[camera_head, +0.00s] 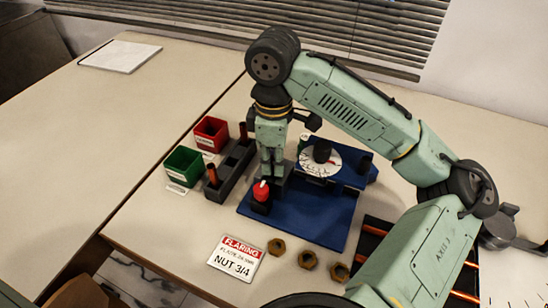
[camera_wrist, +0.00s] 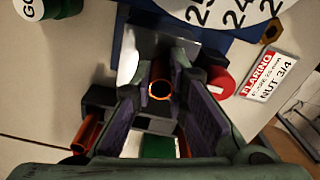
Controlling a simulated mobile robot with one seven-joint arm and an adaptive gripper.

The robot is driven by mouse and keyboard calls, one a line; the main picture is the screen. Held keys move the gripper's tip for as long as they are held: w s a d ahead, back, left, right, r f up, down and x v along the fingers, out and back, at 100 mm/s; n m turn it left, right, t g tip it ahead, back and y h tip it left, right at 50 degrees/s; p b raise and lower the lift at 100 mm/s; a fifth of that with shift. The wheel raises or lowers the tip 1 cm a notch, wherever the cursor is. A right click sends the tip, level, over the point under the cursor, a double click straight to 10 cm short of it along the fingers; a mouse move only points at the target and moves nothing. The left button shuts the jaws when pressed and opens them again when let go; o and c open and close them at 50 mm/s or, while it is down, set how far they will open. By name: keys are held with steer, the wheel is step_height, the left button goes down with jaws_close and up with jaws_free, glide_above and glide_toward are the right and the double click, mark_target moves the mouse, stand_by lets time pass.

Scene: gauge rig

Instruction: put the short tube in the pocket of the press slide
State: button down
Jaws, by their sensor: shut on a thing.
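My gripper (camera_head: 271,172) points down over the left part of the blue base plate (camera_head: 320,222). In the wrist view its fingers (camera_wrist: 160,98) are closed around the short copper tube (camera_wrist: 160,88), whose open round end faces the camera. The tube is hidden in the head view. A grey metal block (camera_wrist: 148,45), apparently part of the press, lies just beyond the tube in the wrist view. The slide's pocket is hidden by the tube and fingers. I cannot tell whether the tube's lower end is in it.
A red-topped knob (camera_head: 261,190) stands close to the fingers. A white dial (camera_head: 325,160) is behind. A dark rack (camera_head: 228,168) with copper tubes, a green bin (camera_head: 184,165) and a red bin (camera_head: 211,133) are left. A sign (camera_head: 236,258) and brass nuts (camera_head: 307,259) lie in front.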

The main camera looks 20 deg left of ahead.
steer(key=shift+s, duration=0.1)
stand_by(0.3)
steer(key=c, duration=1.5)
jaws_free()
step_height(320, 180, up, 12)
